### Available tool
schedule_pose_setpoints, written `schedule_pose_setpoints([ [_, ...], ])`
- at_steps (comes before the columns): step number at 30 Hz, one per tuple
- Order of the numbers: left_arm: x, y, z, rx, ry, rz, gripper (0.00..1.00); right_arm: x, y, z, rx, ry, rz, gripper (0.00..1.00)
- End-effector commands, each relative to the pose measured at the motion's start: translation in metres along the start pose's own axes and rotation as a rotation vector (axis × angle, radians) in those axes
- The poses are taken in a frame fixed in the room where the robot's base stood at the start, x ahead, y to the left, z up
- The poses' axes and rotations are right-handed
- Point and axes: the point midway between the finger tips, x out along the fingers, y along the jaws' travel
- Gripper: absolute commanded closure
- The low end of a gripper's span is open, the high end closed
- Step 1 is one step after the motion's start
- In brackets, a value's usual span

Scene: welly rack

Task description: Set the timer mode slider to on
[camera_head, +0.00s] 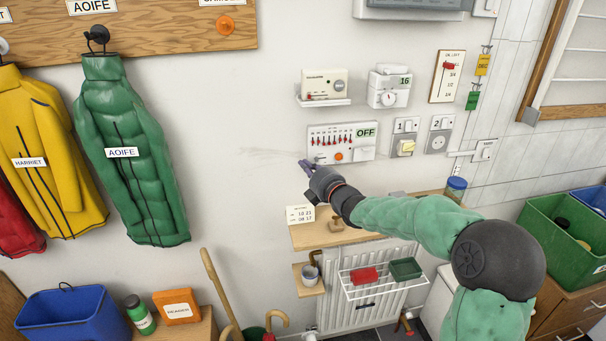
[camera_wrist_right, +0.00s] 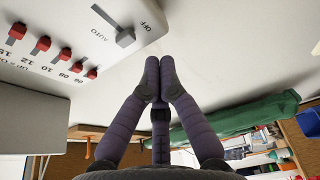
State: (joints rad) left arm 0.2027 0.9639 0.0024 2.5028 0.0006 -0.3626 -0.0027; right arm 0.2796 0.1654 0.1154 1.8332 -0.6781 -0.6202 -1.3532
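The timer panel (camera_head: 357,154) is a white box on the wall with a row of red tabs, an orange button and a display reading OFF. Its mode slider, a grey lever (camera_wrist_right: 126,37), shows in the right wrist view at the slot end nearest the OFF lettering; AUTO is printed beside the slot. My right gripper (camera_head: 306,167) is just below the panel's lower left corner. In the right wrist view its fingertips (camera_wrist_right: 160,66) are together, with nothing between them, apart from the lever. My left gripper is out of view.
A thermostat (camera_head: 325,84) on a small shelf and a dial unit (camera_head: 389,90) are above the panel. Switches (camera_head: 406,139) are to its right. A wooden shelf (camera_head: 310,236) and radiator are below. Bare wall lies left, up to the hanging green coat (camera_head: 125,150).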

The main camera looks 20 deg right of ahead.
Motion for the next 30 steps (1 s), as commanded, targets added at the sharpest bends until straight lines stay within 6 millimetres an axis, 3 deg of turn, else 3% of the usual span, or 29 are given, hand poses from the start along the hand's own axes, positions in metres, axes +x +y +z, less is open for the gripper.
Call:
schedule_pose_setpoints([
  [6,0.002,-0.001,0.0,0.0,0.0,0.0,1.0,-0.005,-0.001,0.015,0.001,0.0,-0.001,1.0],
  [17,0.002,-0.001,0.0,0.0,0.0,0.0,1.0,-0.006,-0.001,0.016,0.001,0.001,-0.001,1.0],
  [24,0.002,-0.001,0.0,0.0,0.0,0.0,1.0,-0.015,0.0,0.041,0.0,-0.002,0.0,1.0],
  [30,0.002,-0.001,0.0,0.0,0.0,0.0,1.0,-0.017,-0.001,0.047,0.001,0.001,-0.001,1.0],
])
